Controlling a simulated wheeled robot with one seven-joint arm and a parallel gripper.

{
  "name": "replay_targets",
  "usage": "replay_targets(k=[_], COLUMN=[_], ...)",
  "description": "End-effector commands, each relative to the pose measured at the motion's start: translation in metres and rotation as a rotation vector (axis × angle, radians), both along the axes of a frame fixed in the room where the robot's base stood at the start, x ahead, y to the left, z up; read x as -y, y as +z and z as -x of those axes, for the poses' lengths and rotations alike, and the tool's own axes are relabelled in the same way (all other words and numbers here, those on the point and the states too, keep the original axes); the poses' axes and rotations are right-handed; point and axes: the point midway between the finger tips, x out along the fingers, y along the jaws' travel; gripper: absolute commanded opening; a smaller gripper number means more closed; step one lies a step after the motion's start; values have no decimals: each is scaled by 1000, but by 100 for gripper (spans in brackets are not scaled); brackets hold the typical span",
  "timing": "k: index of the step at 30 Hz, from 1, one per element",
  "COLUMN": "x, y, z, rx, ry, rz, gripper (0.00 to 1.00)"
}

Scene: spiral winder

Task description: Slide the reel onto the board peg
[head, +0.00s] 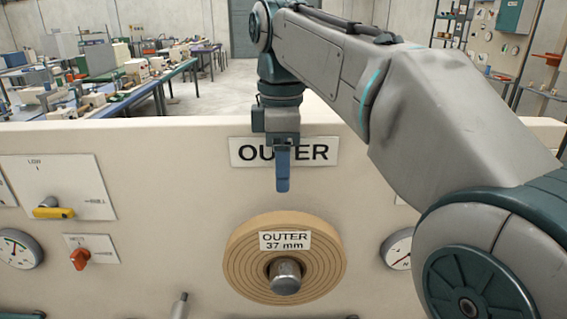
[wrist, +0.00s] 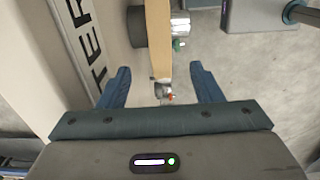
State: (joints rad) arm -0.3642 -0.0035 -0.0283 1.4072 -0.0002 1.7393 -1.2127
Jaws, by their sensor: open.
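The tan reel (head: 243,262), labelled "OUTER 37 mm", faces me on the board. The round metal end of the board peg (head: 286,277) shows through its centre hole. In the wrist view the reel (wrist: 157,40) is seen edge-on. A dark collar (wrist: 136,27) shows on its board side and the silver peg end (wrist: 180,24) on its other side. My gripper (head: 283,188) is above the reel, in front of the "OUTER" sign. In the wrist view my gripper (wrist: 159,70) is open, with a blue finger on each side of the reel's plane and gaps to both.
The pale board (head: 190,190) carries the "OUTER" sign (head: 245,152), a yellow lever (head: 53,212), a red knob (head: 80,258) and gauges (head: 16,249). A small metal handle (head: 180,303) sticks up at lower left of the reel. Workbenches (head: 110,85) stand far behind.

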Motion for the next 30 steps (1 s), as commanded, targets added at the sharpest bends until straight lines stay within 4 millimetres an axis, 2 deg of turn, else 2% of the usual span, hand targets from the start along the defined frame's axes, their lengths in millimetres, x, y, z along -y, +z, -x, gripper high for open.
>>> replay_targets(k=[5, 21, 25, 30], x=[5, 5, 5, 5], y=[-18, -115, -129, -136], z=[-1, -1, -1, -1], rx=[-2, -1, 0, 2], ry=[-10, -11, -11, -12], rz=[1, 0, 0, -1], gripper=[59, 59, 59, 59])
